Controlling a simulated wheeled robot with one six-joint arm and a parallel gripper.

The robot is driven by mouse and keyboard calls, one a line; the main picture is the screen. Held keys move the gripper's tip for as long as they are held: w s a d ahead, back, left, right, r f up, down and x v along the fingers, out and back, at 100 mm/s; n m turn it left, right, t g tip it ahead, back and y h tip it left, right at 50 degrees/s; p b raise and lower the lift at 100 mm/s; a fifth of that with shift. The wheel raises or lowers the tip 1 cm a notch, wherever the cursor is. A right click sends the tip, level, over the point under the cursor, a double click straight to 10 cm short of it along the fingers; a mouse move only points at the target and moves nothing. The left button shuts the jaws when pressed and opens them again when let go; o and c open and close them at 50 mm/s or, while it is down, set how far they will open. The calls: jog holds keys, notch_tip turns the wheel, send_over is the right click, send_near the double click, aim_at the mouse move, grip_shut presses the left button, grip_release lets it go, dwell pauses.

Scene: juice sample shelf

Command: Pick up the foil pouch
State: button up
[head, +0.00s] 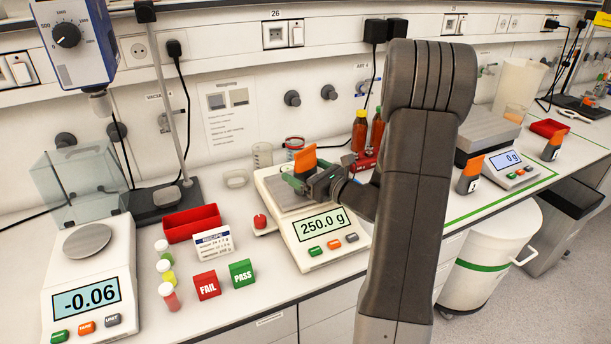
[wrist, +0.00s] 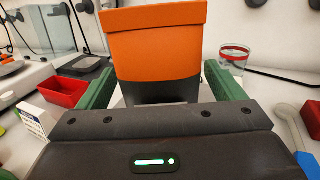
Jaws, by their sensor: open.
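The foil pouch (head: 303,160), with an orange top band and a dark grey lower part, stands upright on the plate of the middle scale (head: 287,203), which reads 250.0 g. In the wrist view the pouch (wrist: 152,50) fills the centre, and its lowest part is hidden behind my gripper body. My gripper (head: 308,176) is open at the pouch, with one green finger on each side of it. In the wrist view the fingers of my gripper (wrist: 158,88) flank the dark lower part closely; I cannot tell whether either touches it.
A red tray (head: 192,223), a label card (head: 213,243), small vials, and FAIL (head: 207,286) and PASS (head: 242,273) blocks lie left of the scale. A glass beaker (head: 262,155) and brown bottles (head: 360,132) stand behind. Similar orange-topped containers (head: 470,174) stand at right.

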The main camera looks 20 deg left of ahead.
jog(key=c, duration=1.3)
